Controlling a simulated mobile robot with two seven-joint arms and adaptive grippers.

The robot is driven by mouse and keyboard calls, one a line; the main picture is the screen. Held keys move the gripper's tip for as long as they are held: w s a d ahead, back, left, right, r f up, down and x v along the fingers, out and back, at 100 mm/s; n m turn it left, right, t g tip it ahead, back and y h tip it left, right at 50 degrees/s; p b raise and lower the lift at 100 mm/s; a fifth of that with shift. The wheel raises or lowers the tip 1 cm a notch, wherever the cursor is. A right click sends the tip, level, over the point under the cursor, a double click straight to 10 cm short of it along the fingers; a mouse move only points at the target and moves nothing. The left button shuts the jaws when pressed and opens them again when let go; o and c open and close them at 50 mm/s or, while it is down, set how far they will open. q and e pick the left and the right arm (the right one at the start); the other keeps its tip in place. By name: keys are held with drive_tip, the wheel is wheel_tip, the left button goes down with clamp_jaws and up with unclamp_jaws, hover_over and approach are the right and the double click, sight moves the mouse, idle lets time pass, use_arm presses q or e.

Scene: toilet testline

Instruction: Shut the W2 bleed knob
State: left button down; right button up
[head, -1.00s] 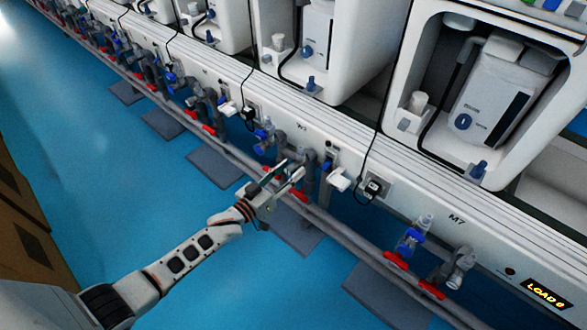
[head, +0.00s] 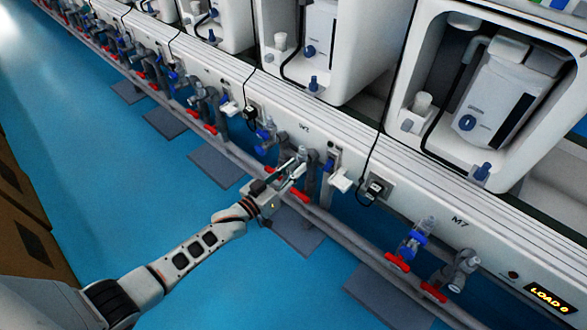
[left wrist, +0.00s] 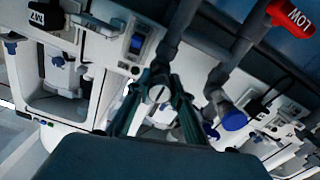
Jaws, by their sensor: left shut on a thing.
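The W2 station is on the white rail, under the W2 label (head: 304,127) in the head view. My left gripper (head: 298,163) reaches in from the lower left to the grey pipework below this label. In the left wrist view, a small round metal knob with a slot (left wrist: 159,93), apparently the bleed knob, sits between the fingertips. The left gripper (left wrist: 158,88) is shut on it, one dark finger on each side. The knob is mostly hidden by the fingers in the head view, so its turn angle cannot be told. My right gripper is out of view.
A blue valve (head: 265,140) stands left of the fingers and a white fitting (head: 340,180) hangs close on their right. In the left wrist view, a red LOW handle (left wrist: 291,17) and a blue cap (left wrist: 234,121) are nearby.

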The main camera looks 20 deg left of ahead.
use_arm(q)
drive_tip(key=m, duration=0.4)
drive_tip(key=m+b, duration=0.1)
drive_tip(key=m, duration=0.4)
drive_tip(key=shift+f+m, duration=0.1)
drive_tip(key=shift+m, duration=0.3)
drive_tip(key=m+b, duration=0.1)
drive_tip(key=m, duration=0.4)
drive_tip(key=shift+m, duration=0.4)
drive_tip(key=shift+m+b, duration=0.35)
drive_tip(key=shift+m, duration=0.55)
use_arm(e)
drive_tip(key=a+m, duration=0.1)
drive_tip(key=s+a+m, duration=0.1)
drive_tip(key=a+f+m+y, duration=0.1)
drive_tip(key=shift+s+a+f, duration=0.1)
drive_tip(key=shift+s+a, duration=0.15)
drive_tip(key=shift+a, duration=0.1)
use_arm(q)
drive_tip(key=c, duration=1.8)
unclamp_jaws()
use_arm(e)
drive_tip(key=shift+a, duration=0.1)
